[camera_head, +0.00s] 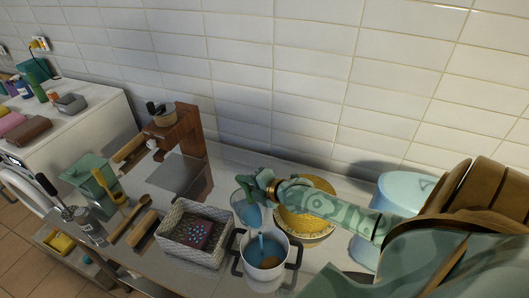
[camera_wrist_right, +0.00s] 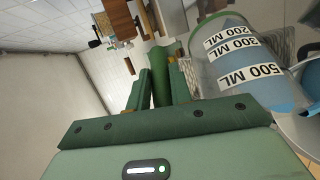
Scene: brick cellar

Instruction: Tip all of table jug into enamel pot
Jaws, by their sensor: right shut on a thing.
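The table jug (camera_head: 246,212) is a clear vessel with blue liquid in it. In the right wrist view the jug (camera_wrist_right: 207,45) shows white labels reading 500 ML and 200 ML, and it looks tilted. My right gripper (camera_head: 264,187) is shut on the jug and holds it above the back left of the pot; the exact grip is partly hidden. The enamel pot (camera_head: 250,276) is white with dark side handles. Blue liquid shows in the pot, with a lighter blue streak coming down into it and a brownish patch on the surface. My left gripper is not in view.
A yellow patterned bowl (camera_head: 318,187) stands behind the pot under my right arm. A woven basket (camera_head: 187,258) stands left of the pot. A pale blue lidded container (camera_head: 398,184) is at right. Wooden utensils, a green box (camera_head: 90,172) and a coffee machine (camera_head: 188,130) are farther left.

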